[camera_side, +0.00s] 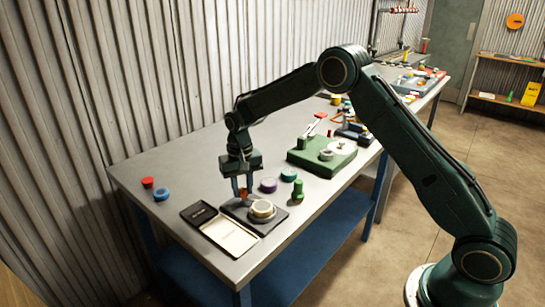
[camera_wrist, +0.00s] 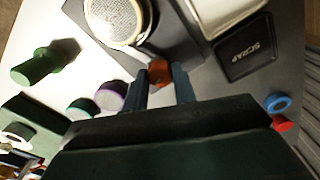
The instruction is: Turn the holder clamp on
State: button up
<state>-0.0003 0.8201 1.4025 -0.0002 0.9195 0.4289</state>
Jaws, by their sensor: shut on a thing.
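The holder is a dark base (camera_side: 238,211) near the table's front edge, with a round cream-topped piece (camera_side: 262,209) seated on it. In the wrist view that round piece (camera_wrist: 117,18) is at the top, partly cut off. A small orange-red knob (camera_wrist: 160,72), which looks like the clamp control, sits at the holder's edge. My gripper (camera_side: 242,190) points down over it, and its two blue-grey fingers (camera_wrist: 161,90) are shut on the knob. The knob's lower part and its exact setting are hard to tell.
An open tray (camera_side: 228,236) with a dark lid marked SCRAP (camera_wrist: 245,48) adjoins the holder. Red and blue rings (camera_side: 161,194) lie left. Purple (camera_side: 268,185) and teal (camera_side: 289,174) pieces, a green peg (camera_side: 298,190) and a green fixture (camera_side: 318,156) stand right.

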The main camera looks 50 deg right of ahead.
aim_at(243, 189)
jog(key=shift+m, duration=2)
jog(key=o, duration=1)
jog(key=shift+r, duration=0.1)
notch_tip(243, 189, up, 14)
jog(key=shift+f, duration=0.2)
